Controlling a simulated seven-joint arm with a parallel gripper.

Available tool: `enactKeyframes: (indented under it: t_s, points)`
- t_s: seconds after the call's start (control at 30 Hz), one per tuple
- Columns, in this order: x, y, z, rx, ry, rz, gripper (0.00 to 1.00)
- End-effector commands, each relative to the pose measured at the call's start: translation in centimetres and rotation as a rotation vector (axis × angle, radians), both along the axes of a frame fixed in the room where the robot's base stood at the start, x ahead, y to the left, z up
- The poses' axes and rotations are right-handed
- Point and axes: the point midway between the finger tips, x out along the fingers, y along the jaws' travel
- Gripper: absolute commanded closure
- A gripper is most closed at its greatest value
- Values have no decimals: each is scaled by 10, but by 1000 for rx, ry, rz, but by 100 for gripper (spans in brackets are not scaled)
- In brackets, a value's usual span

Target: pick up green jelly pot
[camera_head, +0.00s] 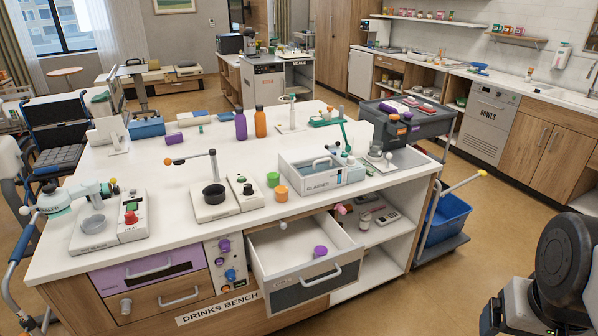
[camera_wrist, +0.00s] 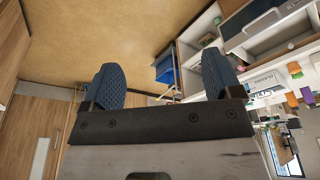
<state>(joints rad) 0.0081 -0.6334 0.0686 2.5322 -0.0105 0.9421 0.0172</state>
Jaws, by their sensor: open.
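A small green pot (camera_head: 273,179) stands on the white bench top, just left of the glasses box, with an orange pot (camera_head: 281,192) close in front of it. A green patch that looks like the same pot shows at the right of the wrist view (camera_wrist: 293,99). My gripper (camera_wrist: 164,78) is open in the wrist view, its two blue padded fingers wide apart with nothing between them. It is well away from the green pot. In the head view only dark parts of my arm show at the lower right; the fingers are not visible there.
An open drawer (camera_head: 278,247) with a purple pot (camera_head: 320,251) in it juts out below the green pot. The glasses box (camera_head: 345,176) stands to the right, and an appliance with a swing arm (camera_head: 225,197) to the left. A blue bin (camera_head: 448,220) stands beside the bench.

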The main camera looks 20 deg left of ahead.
Motion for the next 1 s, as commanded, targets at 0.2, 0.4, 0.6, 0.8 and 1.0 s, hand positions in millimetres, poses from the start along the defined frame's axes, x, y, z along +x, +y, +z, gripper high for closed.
enactKeyframes:
  t_s: [0.2, 0.4, 0.6, 0.8, 1.0]
  points:
    - [0, 0, 0, 0, 0, 0, 12]
    - [4, 1, 2, 0, 1, 6, 12]
    - [22, 6, 11, -3, 6, 39, 12]
    - [58, 17, 28, -7, 14, 103, 12]
    - [102, 34, 45, -11, 20, 179, 12]
